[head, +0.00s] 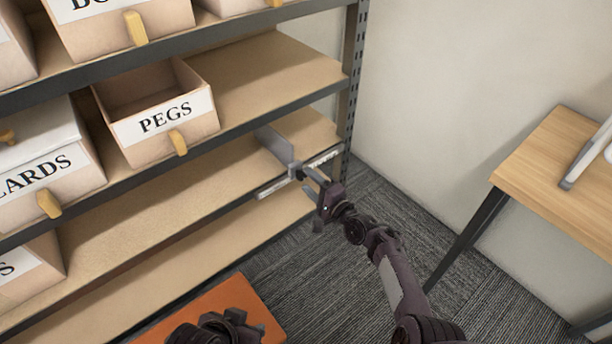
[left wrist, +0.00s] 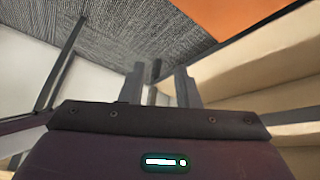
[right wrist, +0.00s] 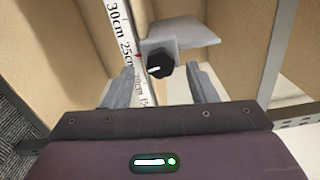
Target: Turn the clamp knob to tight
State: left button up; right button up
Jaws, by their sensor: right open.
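The clamp knob is a dark knob (right wrist: 160,64) with a white mark pointing left in the right wrist view. My left gripper (left wrist: 160,76) is open and empty, low down.
A PEGS bin (head: 163,122) and other labelled bins stand on the shelves to the left. A perforated upright post (head: 352,70) is close to the right arm. An orange surface (head: 262,312) lies below my left gripper. A wooden table (head: 545,170) stands at right; carpet is clear between.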

pick_arm(q)
jog(key=a, duration=0.1)
jog(key=s+a+g+y+p, duration=0.1)
jog(key=shift+a+r, duration=0.15)
jog(key=shift+a, duration=0.15)
pick_arm(e)
jog(key=v, duration=0.5)
pick_arm(q)
jog(key=shift+w, duration=0.1)
